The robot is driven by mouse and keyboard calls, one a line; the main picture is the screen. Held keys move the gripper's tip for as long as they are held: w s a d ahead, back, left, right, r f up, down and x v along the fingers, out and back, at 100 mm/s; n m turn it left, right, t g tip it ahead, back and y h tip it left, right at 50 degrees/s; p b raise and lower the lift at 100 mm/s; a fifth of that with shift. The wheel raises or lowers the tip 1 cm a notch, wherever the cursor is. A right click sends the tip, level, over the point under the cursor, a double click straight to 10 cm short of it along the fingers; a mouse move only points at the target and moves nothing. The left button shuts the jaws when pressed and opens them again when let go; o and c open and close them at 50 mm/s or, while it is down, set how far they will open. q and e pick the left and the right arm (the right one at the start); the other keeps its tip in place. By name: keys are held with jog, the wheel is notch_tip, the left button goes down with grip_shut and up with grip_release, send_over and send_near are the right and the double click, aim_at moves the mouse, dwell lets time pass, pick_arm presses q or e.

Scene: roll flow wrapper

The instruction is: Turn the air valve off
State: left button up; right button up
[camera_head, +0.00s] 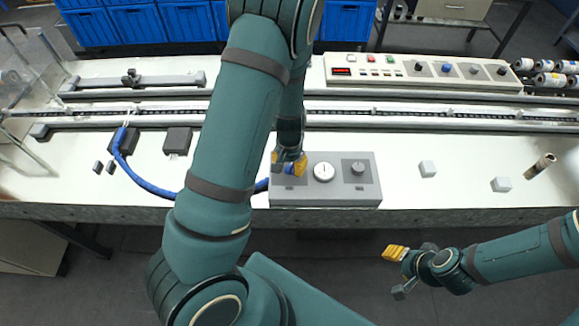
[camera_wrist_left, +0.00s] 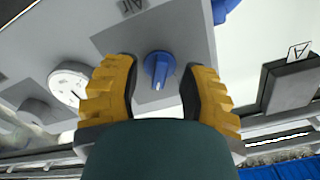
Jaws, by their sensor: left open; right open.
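The blue air valve knob (camera_wrist_left: 159,70) sits on a grey control box (camera_head: 325,190) on the white table. My left gripper (camera_head: 290,163) is over the box's left end. In the left wrist view my left gripper (camera_wrist_left: 160,95) is open, with its yellow fingers on either side of the knob. I cannot tell whether they touch it. The "AIR" label (camera_wrist_left: 131,6) is partly cut off by the frame edge. In the head view the arm and fingers hide most of the knob. My right gripper (camera_head: 396,270) is open and empty, in front of the table at lower right.
A round gauge (camera_head: 324,172) and a dark knob (camera_head: 358,168) sit right of the valve. A blue hose (camera_head: 148,187) runs to the box from the left. A long conveyor and button panel (camera_head: 420,70) stand behind.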

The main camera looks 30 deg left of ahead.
pick_arm(q)
jog(key=shift+f, duration=0.35)
grip_shut()
jog(key=shift+n, duration=0.3)
jog(key=n+p, duration=0.2)
jog(key=n, duration=0.3)
jog(key=n+p, duration=0.2)
jog(key=n, duration=0.4)
jog(key=shift+d, duration=0.1)
jog(key=shift+n, duration=0.3)
dwell(0.4)
